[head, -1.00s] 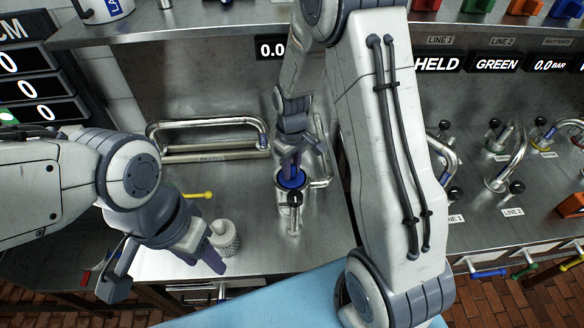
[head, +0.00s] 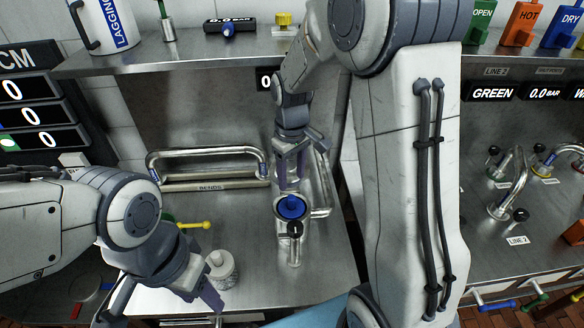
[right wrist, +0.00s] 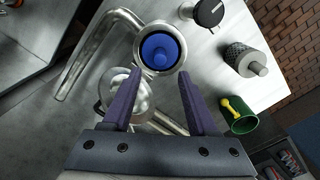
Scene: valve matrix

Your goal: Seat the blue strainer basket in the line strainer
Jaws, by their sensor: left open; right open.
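The blue strainer basket (head: 291,207) sits in the round mouth of the steel line strainer (head: 293,247) on the bench. In the right wrist view the blue basket (right wrist: 160,51) with its knob shows inside the strainer's metal ring (right wrist: 138,58); how deep it sits I cannot tell. My right gripper (head: 292,178) is open and empty, just behind the basket and apart from it; its two purple fingers (right wrist: 157,78) show in the wrist view.
A bent steel pipe rack (head: 208,165) stands at the back left. A black knob (right wrist: 209,12) stands beside the strainer. Pipework with valves (head: 510,185) fills the bench at right.

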